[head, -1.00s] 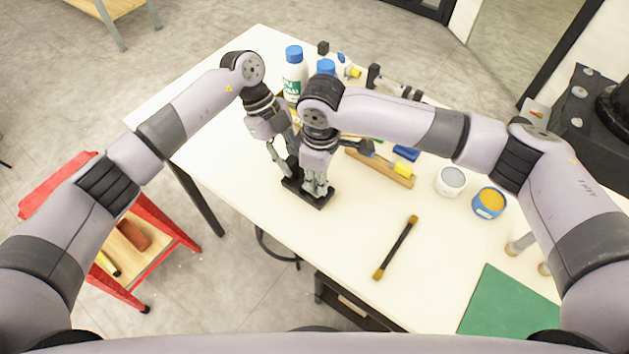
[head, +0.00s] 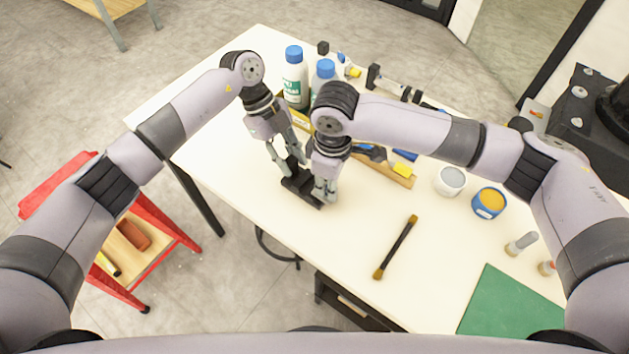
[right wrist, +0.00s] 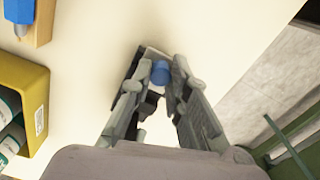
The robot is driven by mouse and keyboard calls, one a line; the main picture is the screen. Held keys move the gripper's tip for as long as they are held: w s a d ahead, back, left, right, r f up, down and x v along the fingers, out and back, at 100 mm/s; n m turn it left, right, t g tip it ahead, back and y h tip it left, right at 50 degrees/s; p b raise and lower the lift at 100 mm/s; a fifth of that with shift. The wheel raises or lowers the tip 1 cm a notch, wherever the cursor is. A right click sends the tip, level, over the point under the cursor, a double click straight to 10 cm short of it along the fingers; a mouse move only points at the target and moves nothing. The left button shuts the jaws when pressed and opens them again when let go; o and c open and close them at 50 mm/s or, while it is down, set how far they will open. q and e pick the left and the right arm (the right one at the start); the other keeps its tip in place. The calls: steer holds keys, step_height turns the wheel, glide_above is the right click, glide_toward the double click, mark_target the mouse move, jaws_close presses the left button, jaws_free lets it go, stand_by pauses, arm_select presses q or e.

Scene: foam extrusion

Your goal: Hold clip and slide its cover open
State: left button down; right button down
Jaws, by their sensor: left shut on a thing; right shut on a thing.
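The clip (head: 301,190) is a dark, low, narrow piece on the near-left part of the table. My left gripper (head: 289,170) is shut on its far-left end. My right gripper (head: 325,196) is lower and to the right, shut at the clip's near-right end. In the right wrist view, a blue round part (right wrist: 160,72) and dark and pale pieces show between the fingers of that gripper (right wrist: 158,80). The fingers hide much of the clip, so I cannot tell how far its cover is open.
White bottles with blue caps (head: 294,77) stand behind my grippers. The table between clip and brush is clear.

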steer(key=shift+s+d, duration=0.25)
steer(key=shift+d, duration=0.05)
steer(key=c, duration=1.4)
jaws_free()
steer(key=shift+c, duration=0.2)
step_height(320, 180, up, 12)
